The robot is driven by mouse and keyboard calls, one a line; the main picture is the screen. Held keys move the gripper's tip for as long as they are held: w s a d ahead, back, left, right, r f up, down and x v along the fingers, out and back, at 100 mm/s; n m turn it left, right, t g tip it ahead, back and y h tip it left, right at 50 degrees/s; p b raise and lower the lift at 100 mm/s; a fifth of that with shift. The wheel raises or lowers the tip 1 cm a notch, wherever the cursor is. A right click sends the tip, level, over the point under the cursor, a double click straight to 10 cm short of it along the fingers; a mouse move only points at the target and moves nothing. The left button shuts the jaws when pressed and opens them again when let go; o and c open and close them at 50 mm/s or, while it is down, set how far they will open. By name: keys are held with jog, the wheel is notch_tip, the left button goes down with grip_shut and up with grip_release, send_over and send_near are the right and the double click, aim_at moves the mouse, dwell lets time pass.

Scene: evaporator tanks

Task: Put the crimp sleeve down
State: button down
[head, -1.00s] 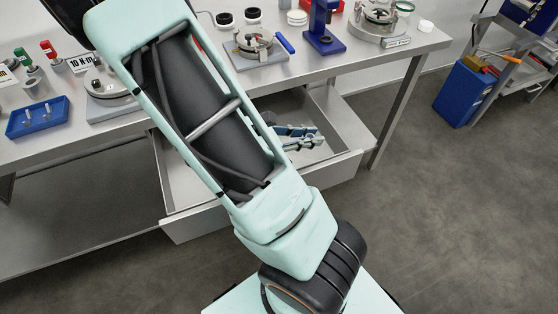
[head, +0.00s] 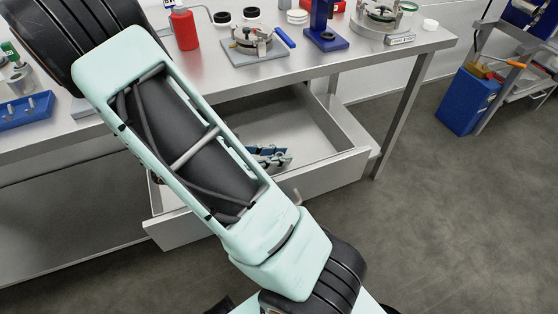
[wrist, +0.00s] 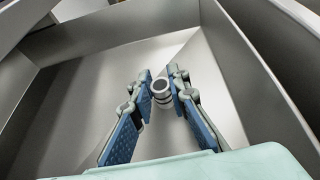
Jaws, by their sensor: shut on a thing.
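The crimp sleeve (wrist: 161,92) is a small, short metal cylinder with a dark round opening in its end. My gripper (wrist: 163,82) is shut on it, with a blue pad on each side. In the head view my gripper (head: 272,156) shows past my forearm, within the open drawer (head: 320,190) under the bench. In the wrist view bare grey drawer floor and walls surround the sleeve. I cannot tell whether the sleeve touches the drawer floor. In the head view I cannot make out the sleeve.
The steel bench top (head: 290,80) above the drawer carries a red bottle (head: 184,28), a round metal fixture (head: 250,42) and a blue press stand (head: 325,30). A blue bin (head: 468,97) stands at the right. The visible drawer floor is empty.

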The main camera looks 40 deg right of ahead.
jog(key=shift+f, duration=0.15)
jog(key=shift+f, duration=0.15)
jog(key=c, duration=1.8)
grip_release()
jog(key=shift+c, duration=0.2)
jog(key=shift+r, duration=0.3)
jog(key=p+v, duration=0.2)
jog(key=v, duration=1)
jog(key=shift+f, duration=0.1)
